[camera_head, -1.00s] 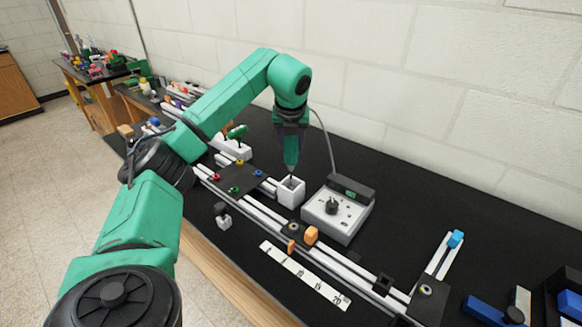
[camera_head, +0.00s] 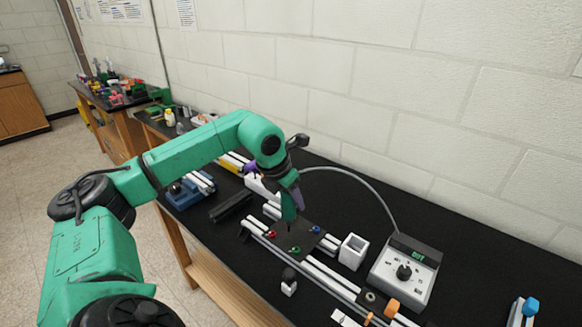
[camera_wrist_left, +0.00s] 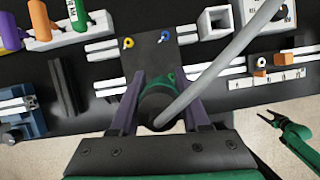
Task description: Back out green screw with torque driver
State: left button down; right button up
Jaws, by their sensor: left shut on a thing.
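My left gripper (camera_head: 288,194) is shut on the green torque driver (camera_head: 289,210), which points down above the dark plate (camera_head: 297,238). The driver also shows from above in the left wrist view (camera_wrist_left: 160,100), between the fingers with its grey cable. The green screw (camera_head: 295,250) sits in the plate's front part, with a red screw (camera_head: 272,234) to its left and a blue screw (camera_head: 316,229) at the right. The driver tip looks apart from the green screw. In the left wrist view, my right gripper (camera_wrist_left: 279,113) appears open and empty beyond the table edge.
A white square holder (camera_head: 352,254) stands empty right of the plate. The driver's controller (camera_head: 403,272) stands further right, and the cable (camera_head: 360,180) arcs to it. White rails (camera_head: 330,275) run along the front. A small black-topped block (camera_head: 288,282) stands before them.

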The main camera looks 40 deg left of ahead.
pick_arm(q)
jog(key=shift+d, duration=0.45)
pick_arm(e)
jog(key=d, duration=0.5)
pick_arm(q)
jog(key=f+b, duration=0.1)
jog(key=d+f+b, duration=0.1)
jog(key=f+b, duration=0.3)
jog(key=shift+w+d+f, duration=0.25)
jog(key=shift+d, duration=0.1)
pick_arm(e)
jog(key=f, duration=0.2)
jog(key=a+f, duration=0.1)
jog(key=f, duration=0.2)
jog(key=shift+w+a+f, duration=0.3)
jog(key=shift+a, duration=0.05)
pick_arm(q)
jog(key=shift+b, duration=0.35)
pick_arm(e)
jog(key=shift+d+f, duration=0.1)
pick_arm(q)
jog(key=shift+f+b, duration=0.6)
jog(key=shift+f, duration=0.05)
pick_arm(e)
jog(key=shift+f, duration=0.6)
